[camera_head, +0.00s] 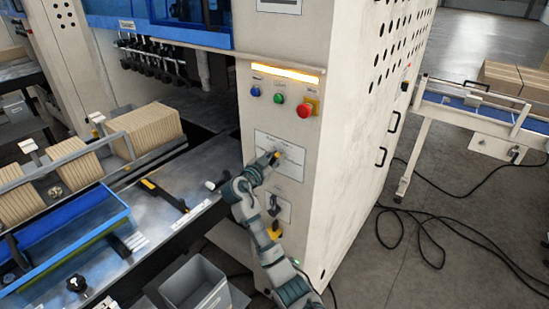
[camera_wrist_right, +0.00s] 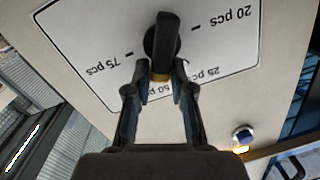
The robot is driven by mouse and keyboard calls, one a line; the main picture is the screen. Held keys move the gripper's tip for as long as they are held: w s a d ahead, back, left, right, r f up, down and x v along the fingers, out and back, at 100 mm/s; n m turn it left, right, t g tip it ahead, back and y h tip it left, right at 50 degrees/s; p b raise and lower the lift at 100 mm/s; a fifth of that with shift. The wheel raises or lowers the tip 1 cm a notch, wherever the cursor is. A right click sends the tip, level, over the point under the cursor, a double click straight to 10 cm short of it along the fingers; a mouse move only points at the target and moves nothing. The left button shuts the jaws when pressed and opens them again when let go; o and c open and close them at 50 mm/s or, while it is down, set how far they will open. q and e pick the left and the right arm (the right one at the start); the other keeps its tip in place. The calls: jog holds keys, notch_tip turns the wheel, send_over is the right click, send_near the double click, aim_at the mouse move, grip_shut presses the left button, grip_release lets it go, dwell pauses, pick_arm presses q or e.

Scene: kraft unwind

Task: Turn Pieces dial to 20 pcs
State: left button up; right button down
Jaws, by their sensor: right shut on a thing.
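The Pieces dial is a black bar-shaped knob (camera_wrist_right: 161,38) on a white label plate (camera_wrist_right: 88,28) in the right wrist view, which shows it upside down. The plate reads 20 pcs, 25 pcs, 50 pcs and 75 pcs. A yellow mark on the knob's end lies toward the 50 pcs label, which the fingers partly hide. My right gripper (camera_wrist_right: 160,88) is shut on the knob, a finger on each side. In the head view my right gripper (camera_head: 268,163) is at the label plate (camera_head: 291,166) on the cabinet front, hiding most of the dial. My left gripper is not in view.
Above the plate are a blue button (camera_head: 255,91), a green button (camera_head: 279,98) and a red emergency stop (camera_head: 306,108). A smaller switch plate (camera_head: 283,211) is below, beside my forearm. A conveyor with kraft stacks (camera_head: 146,130) is left. A grey bin (camera_head: 197,287) stands below.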

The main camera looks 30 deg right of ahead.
jog(key=shift+w+r+n+p, duration=0.1)
jog(key=shift+w+n+p, duration=0.1)
jog(key=shift+n+p, duration=0.6)
jog(key=shift+w+a+n+g+p, duration=0.1)
jog(key=shift+w+n+g+p, duration=0.05)
jog(key=shift+n+p, duration=0.5)
jog(key=shift+w+a+n+g+p, duration=0.15)
jog(key=shift+n+p, duration=0.3)
jog(key=shift+p, duration=0.35)
jog(key=shift+w+n+p, duration=0.15)
jog(key=shift+n+p, duration=0.55)
jog(key=shift+p, duration=0.05)
jog(key=n+p, duration=0.1)
jog(key=n+g+p, duration=0.1)
jog(key=n, duration=0.1)
jog(key=shift+w+a+p, duration=0.15)
jog(key=shift+w+p, duration=0.2)
jog(key=shift+p, duration=0.05)
